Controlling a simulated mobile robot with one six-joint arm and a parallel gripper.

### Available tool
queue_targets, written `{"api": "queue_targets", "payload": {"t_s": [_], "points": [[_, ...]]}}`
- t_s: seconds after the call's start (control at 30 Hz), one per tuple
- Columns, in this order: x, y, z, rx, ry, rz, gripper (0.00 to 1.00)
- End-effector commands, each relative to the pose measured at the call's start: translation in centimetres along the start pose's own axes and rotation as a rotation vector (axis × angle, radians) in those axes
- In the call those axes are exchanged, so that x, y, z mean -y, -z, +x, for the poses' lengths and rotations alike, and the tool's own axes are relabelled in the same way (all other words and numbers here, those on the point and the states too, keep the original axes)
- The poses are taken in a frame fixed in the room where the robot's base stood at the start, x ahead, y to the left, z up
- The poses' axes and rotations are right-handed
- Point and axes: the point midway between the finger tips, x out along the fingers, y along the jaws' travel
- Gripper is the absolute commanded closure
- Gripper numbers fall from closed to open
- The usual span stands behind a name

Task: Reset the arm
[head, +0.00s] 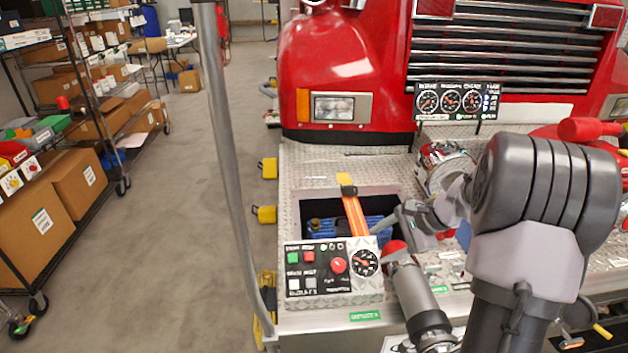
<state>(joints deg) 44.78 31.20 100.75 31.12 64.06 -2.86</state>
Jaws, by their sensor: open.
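My arm comes in from the lower right and reaches left over the diamond-plate bumper (320,165) of a red fire truck (355,55). My gripper (385,228) is small and seen from the side, just right of the orange strap (356,212) and above the open bumper well. It is open, and I see nothing held in it. I cannot tell whether the gripper touches anything.
A control panel (312,272) with buttons and a gauge (364,263) sits at the bumper front. A gauge board (458,101) stands by the grille. A grey pole (228,150) rises at left. Shelves with boxes (62,188) line the left; the floor (180,230) between is clear.

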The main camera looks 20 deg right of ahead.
Motion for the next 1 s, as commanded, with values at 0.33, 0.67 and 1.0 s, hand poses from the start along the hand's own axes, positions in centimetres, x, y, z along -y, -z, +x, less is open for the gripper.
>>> {"api": "queue_targets", "payload": {"t_s": [0.33, 0.67, 1.0], "points": [[-6.3, -25.4, -6.1, -0.103, -0.161, -0.758, 0.40], [-17.1, -31.7, -9.0, -0.201, -0.144, -1.257, 0.40], [-17.2, -31.8, -9.0, -0.203, -0.144, -1.261, 0.40]]}}
